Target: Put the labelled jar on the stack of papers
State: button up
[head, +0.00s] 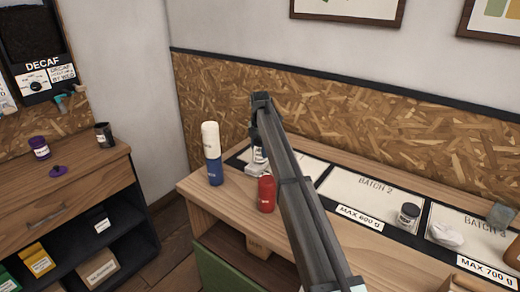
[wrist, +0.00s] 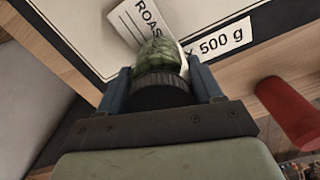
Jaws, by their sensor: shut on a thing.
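My gripper (wrist: 160,90) is shut on a jar (wrist: 158,55) with a black ribbed lid and greenish contents. In the head view the jar (head: 259,155) is partly hidden by my arm, below the wrist. White paper (wrist: 125,25) printed "ROAS…" lies at an angle on the mat just beyond the jar in the wrist view; the jar covers part of it. I cannot tell whether the jar touches the paper or how many sheets there are.
A red canister (head: 266,193) stands close by at the bench's front, with a blue-and-white bottle (head: 212,155) to its left. A small dark-lidded jar (head: 408,215) and a white crumpled thing (head: 446,235) sit farther right. The middle mat (head: 365,190) is mostly clear.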

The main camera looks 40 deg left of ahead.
jog(key=shift+f, duration=0.25)
jog(key=o, duration=1.2)
notch_tip(320, 180, up, 12)
jog(key=shift+r, duration=0.15)
